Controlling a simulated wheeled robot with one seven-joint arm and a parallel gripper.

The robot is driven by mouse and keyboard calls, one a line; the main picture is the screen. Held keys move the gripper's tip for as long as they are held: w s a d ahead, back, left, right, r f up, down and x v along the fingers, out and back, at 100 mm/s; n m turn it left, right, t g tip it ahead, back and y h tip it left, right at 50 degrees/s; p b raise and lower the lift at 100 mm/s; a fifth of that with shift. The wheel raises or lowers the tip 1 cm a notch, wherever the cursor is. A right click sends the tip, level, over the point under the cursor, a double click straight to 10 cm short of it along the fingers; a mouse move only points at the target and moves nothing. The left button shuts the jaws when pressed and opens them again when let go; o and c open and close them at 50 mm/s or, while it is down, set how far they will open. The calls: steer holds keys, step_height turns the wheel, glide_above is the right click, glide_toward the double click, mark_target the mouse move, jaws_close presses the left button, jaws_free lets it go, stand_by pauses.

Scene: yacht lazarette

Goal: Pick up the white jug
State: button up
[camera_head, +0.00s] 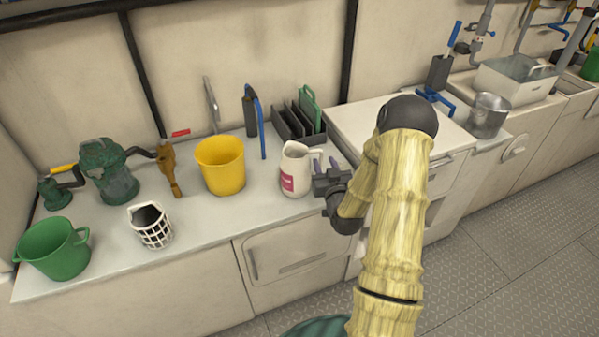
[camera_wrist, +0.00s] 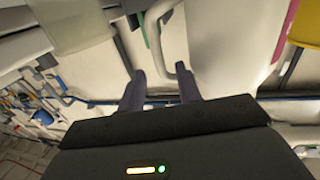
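The white jug (camera_head: 296,172) with a pink label stands upright on the counter, right of the yellow bucket. My gripper (camera_head: 326,164) is just to its right, at the handle side. In the wrist view the jug's pale body (camera_wrist: 232,45) fills the upper right, with a bit of pink label at its edge. Its looped handle (camera_wrist: 155,38) reaches down toward my gripper (camera_wrist: 160,74). The two fingers are apart, with the handle's lower end close to the right finger. I cannot tell whether they touch. Nothing is held.
The yellow bucket (camera_head: 221,165) stands left of the jug, and a dark rack (camera_head: 297,133) with a green board stands behind it. A white basket (camera_head: 150,227), green bucket (camera_head: 53,248) and green pump (camera_head: 108,172) are farther left. The counter front left of the jug is clear.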

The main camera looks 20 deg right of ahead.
mark_target(322, 157)
steer(key=w, duration=0.4)
steer(key=shift+w+d, duration=0.25)
steer(key=shift+d, duration=0.1)
jaws_close()
